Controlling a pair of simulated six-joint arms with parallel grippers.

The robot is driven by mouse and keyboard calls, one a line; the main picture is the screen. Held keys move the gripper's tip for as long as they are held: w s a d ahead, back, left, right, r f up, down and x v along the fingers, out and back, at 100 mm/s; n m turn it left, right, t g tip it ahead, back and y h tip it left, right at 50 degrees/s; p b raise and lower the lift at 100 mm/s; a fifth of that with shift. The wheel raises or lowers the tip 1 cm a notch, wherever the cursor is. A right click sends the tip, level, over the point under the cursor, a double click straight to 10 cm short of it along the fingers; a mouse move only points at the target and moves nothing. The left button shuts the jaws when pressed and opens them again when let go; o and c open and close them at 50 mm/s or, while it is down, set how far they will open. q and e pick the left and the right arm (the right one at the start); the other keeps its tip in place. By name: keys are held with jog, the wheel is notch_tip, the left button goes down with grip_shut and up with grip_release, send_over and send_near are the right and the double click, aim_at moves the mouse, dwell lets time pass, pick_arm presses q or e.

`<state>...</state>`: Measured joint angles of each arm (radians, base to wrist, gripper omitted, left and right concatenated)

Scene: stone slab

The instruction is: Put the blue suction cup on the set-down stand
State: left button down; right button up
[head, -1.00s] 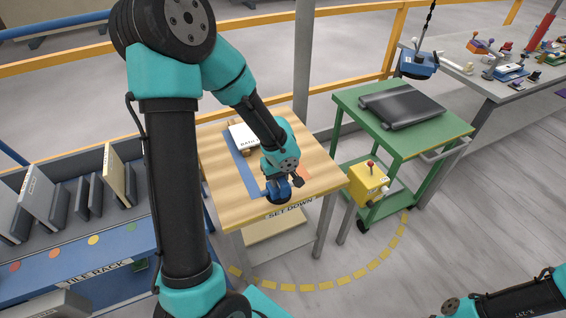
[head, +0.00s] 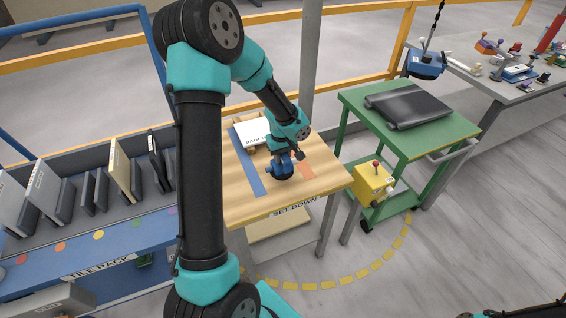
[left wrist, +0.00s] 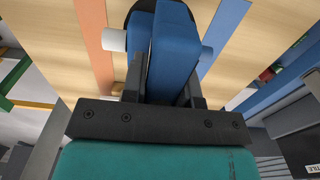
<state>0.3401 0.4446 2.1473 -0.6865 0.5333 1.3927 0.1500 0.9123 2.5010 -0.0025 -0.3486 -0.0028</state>
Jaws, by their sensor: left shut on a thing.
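The set-down stand (head: 250,206) is a wood-topped table with a "SET DOWN" label on its front edge. My left gripper (head: 292,154) is above its middle, pointing down. It is shut on the blue suction cup (head: 281,171), which is at or just above the wood between a blue strip and an orange strip. I cannot tell whether it touches the wood.
A white labelled box (head: 252,133) lies at the back of the stand. The blue tile rack (head: 120,245) is at the left. The stand's front is clear.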

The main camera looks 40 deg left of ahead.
pick_arm(q)
jog(key=shift+f, duration=1.75)
jog(key=shift+f, duration=0.15)
jog(key=c, duration=0.9)
grip_release()
notch_tip(320, 180, up, 12)
jog(key=shift+r, duration=0.15)
